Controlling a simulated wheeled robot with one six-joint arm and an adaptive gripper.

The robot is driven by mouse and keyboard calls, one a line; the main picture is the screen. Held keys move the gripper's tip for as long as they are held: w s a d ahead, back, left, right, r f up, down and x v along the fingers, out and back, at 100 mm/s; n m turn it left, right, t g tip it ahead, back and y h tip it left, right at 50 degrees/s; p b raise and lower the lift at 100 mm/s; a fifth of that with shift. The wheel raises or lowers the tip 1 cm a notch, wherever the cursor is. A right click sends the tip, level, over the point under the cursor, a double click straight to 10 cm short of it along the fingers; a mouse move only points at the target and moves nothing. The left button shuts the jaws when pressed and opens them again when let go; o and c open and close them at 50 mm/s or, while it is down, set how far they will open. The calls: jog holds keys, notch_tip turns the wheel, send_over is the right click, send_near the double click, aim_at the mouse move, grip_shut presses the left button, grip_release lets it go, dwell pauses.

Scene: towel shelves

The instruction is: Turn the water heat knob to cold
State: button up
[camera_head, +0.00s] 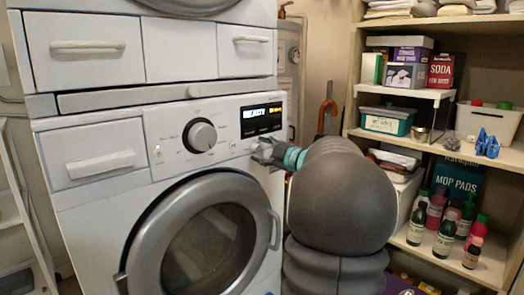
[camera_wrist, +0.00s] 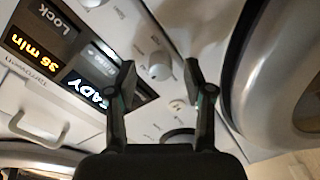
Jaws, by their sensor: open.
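The white front-loading washer (camera_head: 95,215) has a control panel with a large round dial (camera_head: 200,136) and a few small knobs. One small knob (camera_head: 233,146) sits right of the dial. In the wrist view, a small pale knob (camera_wrist: 160,66) shows between the fingertips of my gripper (camera_wrist: 160,78). Its markings are too small to read, so I cannot tell whether it is the water heat knob or its setting. My gripper is open and empty, in front of the panel's right part in the head view (camera_head: 268,152). Contact with the panel cannot be told.
The lit display (camera_head: 261,115) reads READY. The round door (camera_head: 215,240) with its handle (camera_head: 274,230) lies below the panel. A detergent drawer (camera_head: 95,152) is at left. Shelves (camera_head: 480,165) with boxes and bottles stand close at right. White drawers (camera_head: 90,45) are above.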

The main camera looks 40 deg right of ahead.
jog(key=s+d, duration=0.1)
jog(key=s, duration=1)
jog(key=shift+r, duration=0.15)
jog(key=shift+s, duration=0.1)
jog(key=w+a+r+m+g+h+p, duration=0.1)
jog(key=a+r+m+h, duration=0.1)
jog(key=a+m+h, duration=0.3)
jog(key=w+a+r+m+g+h+p, duration=0.1)
jog(key=w+a+r+m+h, duration=0.2)
jog(key=a, duration=0.4)
jog(key=s+a+f+m+g+y+p, duration=0.1)
jog(key=s+a+f+m+g+y, duration=0.1)
jog(key=s+a+f+g, duration=0.3)
jog(key=s+a+f+m+g+y+p, duration=0.1)
jog(key=s+a+f+g+y, duration=0.3)
jog(key=s+a+f, duration=0.9)
jog(key=s+a+m+g, duration=0.1)
jog(key=s+a, duration=0.3)
jog(key=a, duration=0.3)
jog(key=shift+s+f+m, duration=0.15)
jog(key=shift+f+m, duration=0.15)
jog(key=shift+f, duration=0.05)
